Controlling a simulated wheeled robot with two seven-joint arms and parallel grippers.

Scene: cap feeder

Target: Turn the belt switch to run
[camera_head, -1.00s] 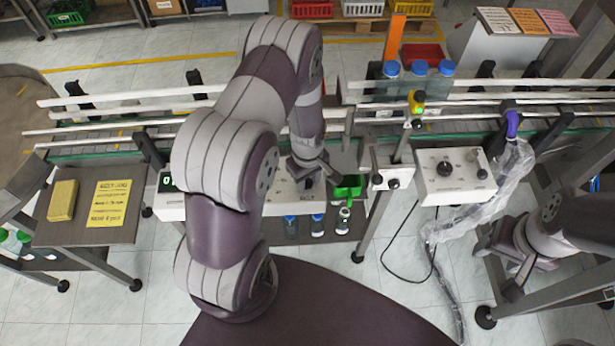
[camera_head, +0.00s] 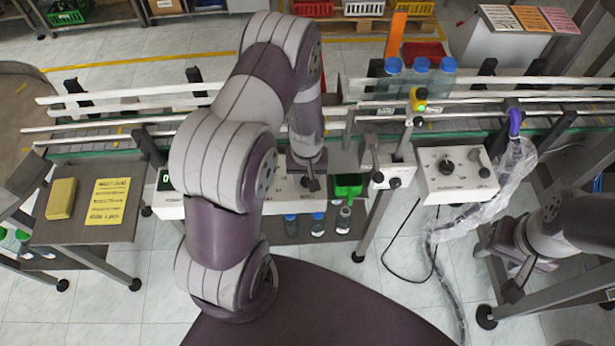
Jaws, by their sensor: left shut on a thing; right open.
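My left gripper (camera_head: 312,184) reaches down onto the front of the long white control box (camera_head: 172,208), which has a dark display at its left end. It is shut on what appears to be the belt switch, a small knob on this box. The fingers and wrist hide the knob, so its pointer position cannot be read. My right gripper (camera_head: 514,288) is open and empty at the lower right, apart from the control boxes.
A second white box (camera_head: 435,188) with black knobs stands to the right. Blue-capped bottles (camera_head: 418,78) stand by the conveyor rails (camera_head: 480,107). A small table (camera_head: 75,232) holds a yellow sign and block.

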